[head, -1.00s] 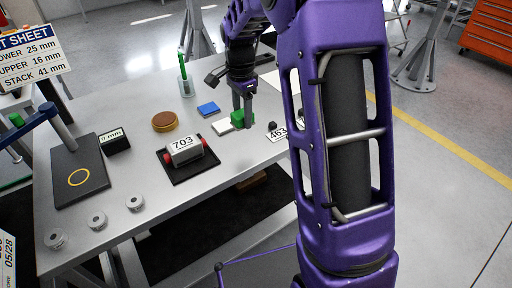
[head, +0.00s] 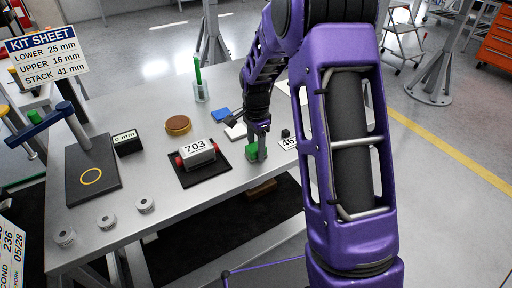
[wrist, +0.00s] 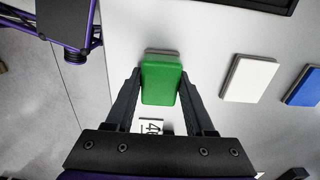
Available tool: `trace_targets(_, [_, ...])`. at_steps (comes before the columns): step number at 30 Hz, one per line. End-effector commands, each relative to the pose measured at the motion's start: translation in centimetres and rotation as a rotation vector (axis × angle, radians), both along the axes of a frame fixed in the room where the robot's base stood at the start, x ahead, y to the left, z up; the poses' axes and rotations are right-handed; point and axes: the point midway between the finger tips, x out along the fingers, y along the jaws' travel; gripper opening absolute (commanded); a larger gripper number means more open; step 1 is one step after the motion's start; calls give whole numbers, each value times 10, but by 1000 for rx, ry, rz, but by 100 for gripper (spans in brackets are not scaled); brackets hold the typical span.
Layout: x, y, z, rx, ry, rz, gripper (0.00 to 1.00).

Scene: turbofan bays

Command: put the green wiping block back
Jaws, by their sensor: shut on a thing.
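The green wiping block (head: 252,149) is at the table's front edge area, right of the black mat. My gripper (head: 258,154) points down and is shut on it. In the wrist view the green block (wrist: 160,80) sits between the two fingers of my gripper (wrist: 160,78), with a grey layer showing at its far edge. I cannot tell whether it touches the table. A white block (head: 235,131) and a blue block (head: 220,115) lie in a row behind it. In the wrist view the white block (wrist: 249,78) and blue block (wrist: 304,87) are to the right.
A number card (head: 288,144) lies right of my gripper, partly hidden, with a small black knob (head: 285,133) by it. A unit marked 703 (head: 196,152) rests on a black mat (head: 203,178) to the left. Bare tabletop (head: 150,165) lies further left.

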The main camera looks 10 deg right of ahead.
Motion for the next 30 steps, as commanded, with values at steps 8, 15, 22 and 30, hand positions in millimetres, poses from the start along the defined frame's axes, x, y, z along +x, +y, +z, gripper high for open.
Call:
trace_targets(8, [0, 0, -3, 0, 0, 0, 81])
trace_targets(15, [0, 0, -3, 0, 0, 0, 84])
trace_targets(22, [1, 0, 13, 0, -2, 0, 84])
trace_targets(30, [1, 0, 70, 0, -5, 1, 84])
